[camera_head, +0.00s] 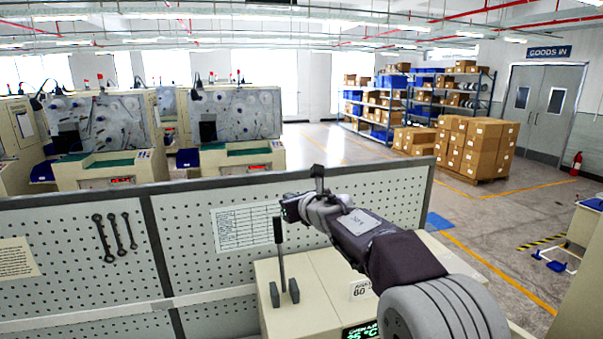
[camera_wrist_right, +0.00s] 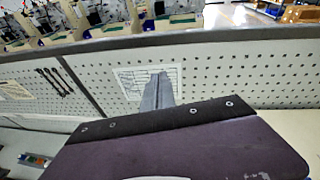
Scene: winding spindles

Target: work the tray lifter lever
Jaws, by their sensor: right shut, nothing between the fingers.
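The lever (camera_head: 281,262) is a thin dark upright rod with a thicker black grip. It rises between two short dark grey blocks on top of a cream cabinet (camera_head: 322,310). My right gripper (camera_head: 288,209) is shut and empty, a little above and to the right of the lever's grip in the head view. I cannot tell how far apart they are in depth. The right wrist view shows the shut fingers (camera_wrist_right: 159,92) against the pegboard. The lever does not show there. My left gripper is out of view.
A grey pegboard (camera_head: 185,235) with hung wrenches (camera_head: 115,231) and a printed sheet (camera_head: 240,228) stands behind the cabinet. A small "60" sign (camera_head: 360,290) and a green digital display (camera_head: 361,332) are on the cabinet. Winding machines, shelves and stacked boxes (camera_head: 475,145) are far behind.

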